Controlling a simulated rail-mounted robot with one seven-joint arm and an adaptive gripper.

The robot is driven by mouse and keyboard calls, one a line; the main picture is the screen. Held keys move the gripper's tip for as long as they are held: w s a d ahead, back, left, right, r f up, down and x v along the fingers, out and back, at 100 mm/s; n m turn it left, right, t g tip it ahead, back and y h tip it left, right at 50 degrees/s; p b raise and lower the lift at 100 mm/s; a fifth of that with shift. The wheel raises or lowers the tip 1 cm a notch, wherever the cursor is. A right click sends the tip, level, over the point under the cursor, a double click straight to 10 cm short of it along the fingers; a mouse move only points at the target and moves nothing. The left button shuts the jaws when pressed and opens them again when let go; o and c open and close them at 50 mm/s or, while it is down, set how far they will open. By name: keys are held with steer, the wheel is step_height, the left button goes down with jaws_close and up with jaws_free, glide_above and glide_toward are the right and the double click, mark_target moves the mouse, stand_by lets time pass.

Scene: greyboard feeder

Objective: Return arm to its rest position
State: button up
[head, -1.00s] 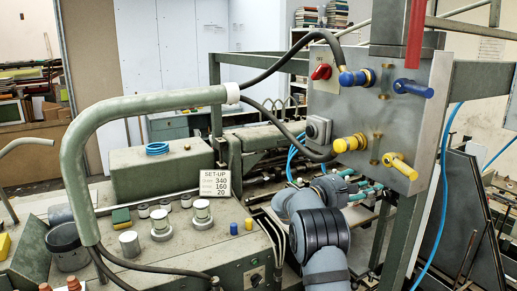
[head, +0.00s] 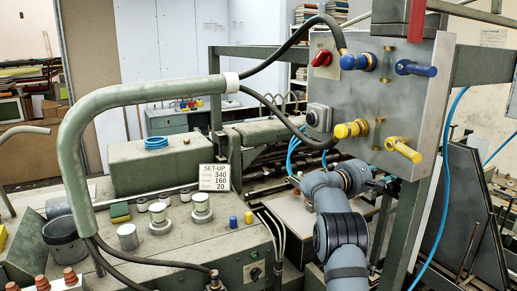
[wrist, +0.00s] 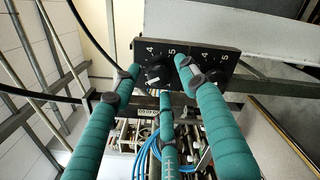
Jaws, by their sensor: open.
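My gripper (wrist: 160,78) shows in the wrist view as three teal ribbed fingers with dark grey pads, spread apart with nothing between them. In the head view my grey arm (head: 335,225) rises at the lower middle right, and its end bends behind the steel panel's lower edge and the green frame. The fingers are mostly hidden there. Beyond the fingertips in the wrist view is a dark plate (wrist: 203,66) with numbers and black knobs. I cannot tell how far it is from the fingers.
The steel panel (head: 420,95) with a red switch (head: 321,58) and blue and yellow fittings overhangs my arm. A green post (head: 402,225) stands close at right. Black hoses (head: 285,52) hang from a curved green pipe (head: 140,100). A blue hose (wrist: 152,150) lies below the fingers.

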steer(key=m+b, duration=0.4)
steer(key=m, duration=1.4)
steer(key=shift+r+b, duration=0.1)
steer(key=shift+b, duration=0.2)
steer(key=n+p, duration=0.6)
steer(key=n, duration=1.4)
